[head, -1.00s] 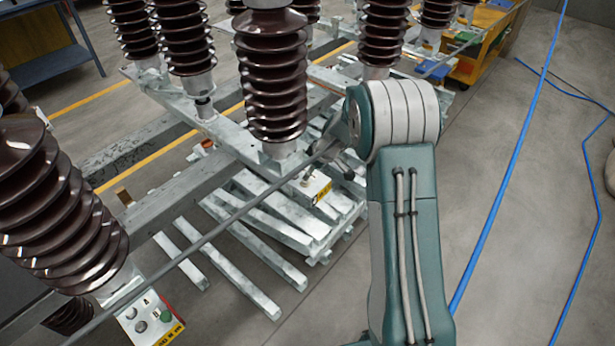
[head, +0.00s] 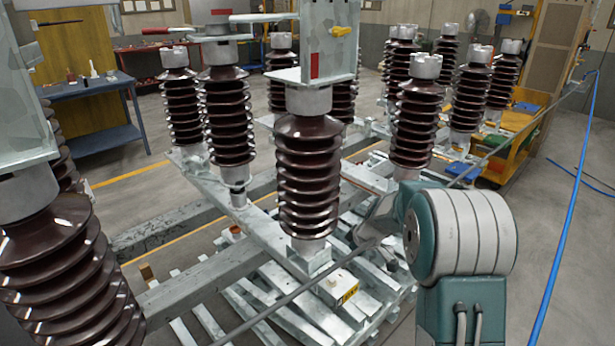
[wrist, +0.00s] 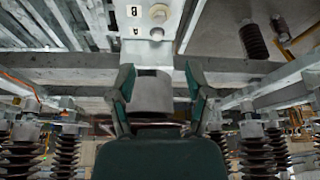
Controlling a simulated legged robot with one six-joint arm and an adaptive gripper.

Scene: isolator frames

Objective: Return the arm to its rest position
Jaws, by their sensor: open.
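My arm (head: 465,235), teal with a pale grey banded joint, rises at the lower right of the head view. A thin grey rod crosses beside it. My gripper's fingertips are not clearly visible there, hidden around the joint. In the wrist view my gripper (wrist: 160,92) has its two dark teal fingers apart. A grey metal cylinder (wrist: 152,95) shows between them; whether it touches them, or how far off it is, I cannot tell. Nothing is visibly held.
Brown ribbed insulators (head: 308,175) stand on galvanized beams (head: 210,275) left of and behind my arm. A thin grey rod (head: 290,300) runs diagonally past it. A blue workbench (head: 90,90) is at back left. Open floor with a blue hose (head: 565,225) lies right.

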